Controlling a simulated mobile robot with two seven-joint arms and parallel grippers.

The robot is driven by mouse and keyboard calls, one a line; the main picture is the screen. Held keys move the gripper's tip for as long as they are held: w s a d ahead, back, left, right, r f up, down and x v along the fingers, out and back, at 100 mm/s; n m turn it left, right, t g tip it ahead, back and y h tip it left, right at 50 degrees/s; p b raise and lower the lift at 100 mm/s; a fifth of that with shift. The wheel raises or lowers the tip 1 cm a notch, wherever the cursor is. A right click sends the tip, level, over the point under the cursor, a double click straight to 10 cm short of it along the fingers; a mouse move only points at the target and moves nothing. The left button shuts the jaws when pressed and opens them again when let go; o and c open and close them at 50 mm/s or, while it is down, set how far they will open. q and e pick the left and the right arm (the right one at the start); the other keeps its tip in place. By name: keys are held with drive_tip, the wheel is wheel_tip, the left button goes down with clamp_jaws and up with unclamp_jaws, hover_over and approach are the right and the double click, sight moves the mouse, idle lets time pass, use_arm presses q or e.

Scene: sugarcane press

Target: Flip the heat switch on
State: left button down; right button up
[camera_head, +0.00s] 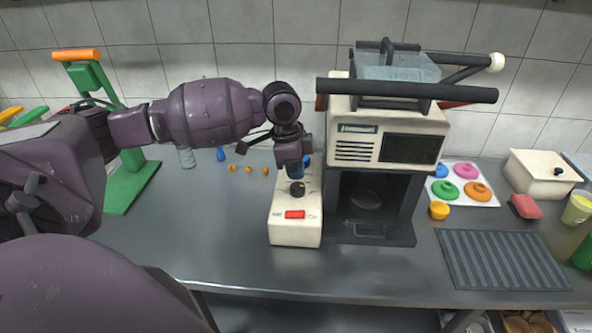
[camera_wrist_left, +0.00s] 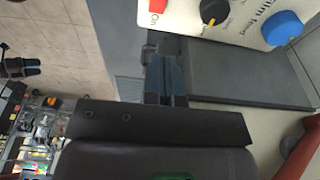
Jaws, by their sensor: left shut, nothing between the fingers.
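A white control box (camera_head: 283,234) stands on the counter beside the press machine (camera_head: 385,135). A red rocker switch (camera_head: 295,214) is on its near end; it also shows at the top edge of the left wrist view (camera_wrist_left: 157,6), with "On" printed beside it. A black knob (camera_head: 297,188) sits behind the switch, and a blue knob (camera_wrist_left: 283,28) lies farther along. My left gripper (camera_head: 295,172) is shut and empty, over the far part of the box, partly hiding it. Its fingers (camera_wrist_left: 166,80) show apart from the switch. Whether the switch is tilted on is unclear. My right gripper is not seen.
A dark ridged mat (camera_head: 500,260), a tray of coloured lids (camera_head: 462,184) and a white lidded box (camera_head: 545,175) are to the right. A green stand (camera_head: 125,185) is at left. The counter in front of the control box is clear.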

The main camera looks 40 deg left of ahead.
sight(303, 211)
use_arm(q)
drive_tip(key=f, duration=0.3)
drive_tip(key=d+f, duration=0.1)
drive_tip(key=f, duration=0.2)
drive_tip(key=w+f+b, duration=0.1)
drive_tip(key=f, duration=0.2)
drive_tip(key=shift+d+f, duration=0.2)
drive_tip(key=shift+f, duration=0.15)
drive_tip(key=shift+d+f, duration=0.1)
drive_tip(key=shift+f, duration=0.5)
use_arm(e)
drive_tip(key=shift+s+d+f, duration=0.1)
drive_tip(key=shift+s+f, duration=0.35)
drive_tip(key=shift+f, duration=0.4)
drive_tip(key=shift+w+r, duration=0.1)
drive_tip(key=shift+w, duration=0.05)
